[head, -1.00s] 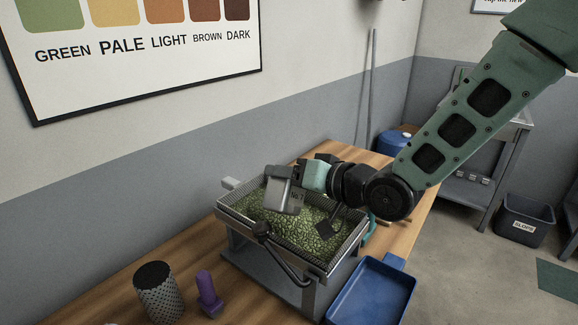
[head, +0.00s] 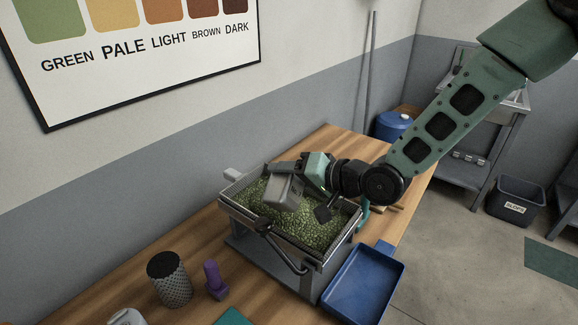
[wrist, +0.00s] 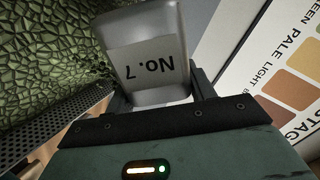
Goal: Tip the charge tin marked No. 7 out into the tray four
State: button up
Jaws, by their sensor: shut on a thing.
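The grey metal charge tin (head: 279,192) is held above the bean tray in the head view, tilted well over to the left. In the wrist view the tin (wrist: 150,22) shows its pale "No. 7" label upside down, between my fingers. My gripper (head: 302,174) is shut on it. The tray (head: 330,259) has perforated metal walls and sits on a grey stand. Green beans (head: 310,228) cover its floor and also fill the left of the wrist view (wrist: 50,40). The tin's mouth is hidden, and I cannot tell whether beans are leaving it.
A black-handled lever (head: 285,255) crosses the tray's front. A blue tray (head: 367,287) stands at the right front. A dark perforated cylinder (head: 169,280) and a purple piece (head: 214,281) stand on the wooden table (head: 195,243) at left. A wall chart hangs behind.

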jog(key=shift+w+d+f+m+g+p, duration=0.1)
jog(key=shift+w+f+m+g+p, duration=0.3)
jog(key=shift+p, duration=0.6)
jog(key=shift+s+d+f+m+g+p, duration=0.15)
jog(key=shift+m+g+p, duration=0.35)
jog(key=shift+p, duration=0.55)
jog(key=shift+w+f+m+g+p, duration=0.25)
jog(key=shift+m+p, duration=0.35)
jog(key=shift+p, duration=0.4)
jog(key=m+p, duration=0.1)
jog(key=w+f+m+g+y+p, duration=0.1)
jog(key=shift+w+d+f+m+g, duration=0.1)
jog(key=shift+d+f+m+g, duration=0.15)
jog(key=shift+m, duration=0.05)
jog(key=shift+f+g+b, duration=0.25)
jog(key=shift+g+b, duration=0.05)
jog(key=shift+b, duration=0.1)
jog(key=shift+w+f+m+b, duration=0.1)
jog(key=shift+w+m+b, duration=0.05)
jog(key=shift+m+b, duration=0.4)
jog(key=shift+w+d+m+g+y+b, duration=0.1)
jog(key=shift+w+m+g+y+b, duration=0.1)
jog(key=shift+m+g+y+b, duration=0.45)
jog(key=shift+t+b, duration=0.25)
jog(key=shift+b, duration=0.05)
jog(key=shift+r, duration=0.25)
jog(key=shift+r+p, duration=1.05)
jog(key=shift+r, duration=0.4)
